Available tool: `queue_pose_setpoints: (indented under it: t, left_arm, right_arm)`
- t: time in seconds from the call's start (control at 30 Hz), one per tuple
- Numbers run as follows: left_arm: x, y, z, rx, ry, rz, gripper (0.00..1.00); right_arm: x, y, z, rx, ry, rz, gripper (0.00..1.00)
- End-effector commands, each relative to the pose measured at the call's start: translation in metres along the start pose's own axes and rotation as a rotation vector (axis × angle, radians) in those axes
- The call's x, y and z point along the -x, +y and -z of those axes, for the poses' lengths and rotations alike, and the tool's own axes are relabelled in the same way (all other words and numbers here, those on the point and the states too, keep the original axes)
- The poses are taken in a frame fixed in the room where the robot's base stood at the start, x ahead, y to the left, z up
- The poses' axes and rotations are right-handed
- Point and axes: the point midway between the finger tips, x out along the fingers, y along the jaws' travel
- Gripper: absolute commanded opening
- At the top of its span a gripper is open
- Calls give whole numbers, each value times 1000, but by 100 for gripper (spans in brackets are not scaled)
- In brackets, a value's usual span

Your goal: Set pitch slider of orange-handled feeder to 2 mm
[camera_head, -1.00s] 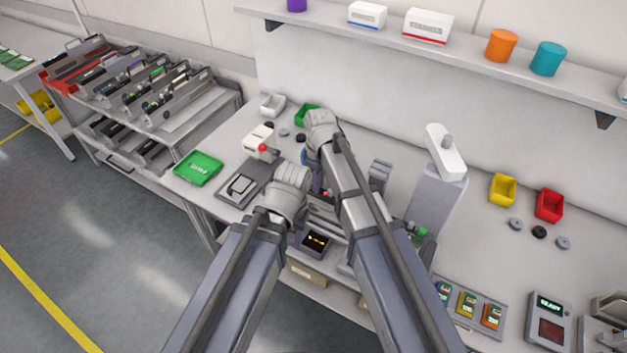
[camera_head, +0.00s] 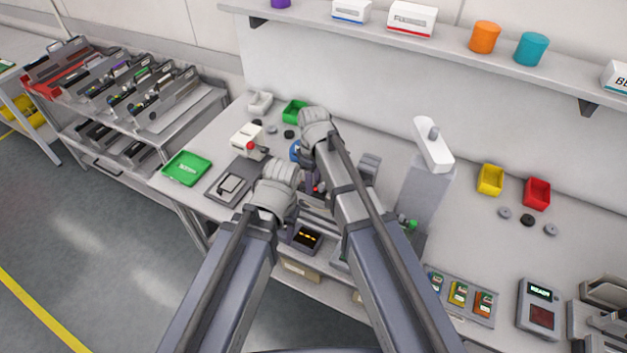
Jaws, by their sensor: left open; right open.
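My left gripper (camera_head: 277,177) is low at the bench's front edge, right of a black-and-grey fixture. My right gripper (camera_head: 314,122) is further back over the bench, near a green bin. Both point away from me, and their wrists and arms hide their fingertips; I see nothing held. A dark device (camera_head: 313,182) shows partly between the two arms, with a small display (camera_head: 304,237) with yellow characters below it. I cannot make out an orange handle or a pitch slider there. Several feeders (camera_head: 135,85) stand on the trolley at the far left; none shows a clear orange handle.
A green tray (camera_head: 187,168), the fixture (camera_head: 233,183) and a white device with a red knob (camera_head: 247,138) are on the left bench. A grey post (camera_head: 424,190) rises right of my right arm. Yellow (camera_head: 490,180) and red (camera_head: 537,193) bins stand further right.

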Motion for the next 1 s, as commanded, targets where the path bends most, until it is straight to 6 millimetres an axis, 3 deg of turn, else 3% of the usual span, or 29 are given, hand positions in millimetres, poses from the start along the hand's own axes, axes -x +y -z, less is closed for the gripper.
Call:
queue_pose_setpoints:
  t: [0.63, 1.0]
  left_arm:
    - [72, -7, -4, 13, 0, -2, 50]
    - [76, -7, -4, 15, 0, -3, 50]
  right_arm:
    - [72, 0, 0, 0, -1, 0, 49]
    - [76, 0, 0, 0, -1, 0, 49]
